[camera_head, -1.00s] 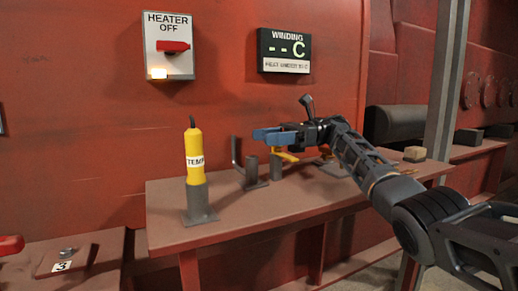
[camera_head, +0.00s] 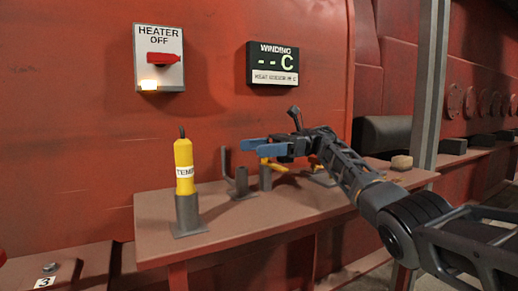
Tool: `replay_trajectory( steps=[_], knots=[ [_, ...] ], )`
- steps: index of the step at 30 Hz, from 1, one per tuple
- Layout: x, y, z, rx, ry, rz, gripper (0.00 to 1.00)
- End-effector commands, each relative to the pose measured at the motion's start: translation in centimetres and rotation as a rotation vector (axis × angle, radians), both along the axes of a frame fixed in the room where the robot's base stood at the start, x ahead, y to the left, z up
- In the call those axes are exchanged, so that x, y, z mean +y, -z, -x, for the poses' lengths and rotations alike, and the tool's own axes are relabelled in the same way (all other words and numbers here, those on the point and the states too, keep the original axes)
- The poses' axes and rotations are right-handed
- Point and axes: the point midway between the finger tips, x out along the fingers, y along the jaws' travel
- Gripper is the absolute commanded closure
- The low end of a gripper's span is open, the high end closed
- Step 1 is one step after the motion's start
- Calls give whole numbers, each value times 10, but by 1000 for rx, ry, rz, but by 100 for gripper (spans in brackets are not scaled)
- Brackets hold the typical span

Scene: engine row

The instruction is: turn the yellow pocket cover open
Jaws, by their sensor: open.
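A small yellow piece (camera_head: 278,168), which looks like the pocket cover, shows just below my gripper, at the top of a short grey post (camera_head: 265,182) on the reddish bench. How far the cover is turned is hard to tell, because my gripper partly hides it. My gripper (camera_head: 258,149) has blue fingers pointing left. It is open and sits just above the post and the yellow piece. I cannot tell whether it touches the cover.
A yellow probe labelled TEMP (camera_head: 184,166) stands upright in a grey holder (camera_head: 188,214) at the left of the bench (camera_head: 240,222). A bent grey bracket (camera_head: 240,186) stands left of the post. A heater switch (camera_head: 160,58) and a winding display (camera_head: 273,63) are on the wall.

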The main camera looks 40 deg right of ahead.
Motion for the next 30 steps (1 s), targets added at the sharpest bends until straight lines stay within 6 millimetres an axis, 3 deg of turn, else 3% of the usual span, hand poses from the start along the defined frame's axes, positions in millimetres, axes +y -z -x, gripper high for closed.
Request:
replay_trajectory(
  steps=[5,17,30],
  knots=[
    [-6,-1,0,0,1,1,19],
    [-55,-1,6,2,2,0,19],
    [-75,2,8,2,-1,1,19]
  ],
)
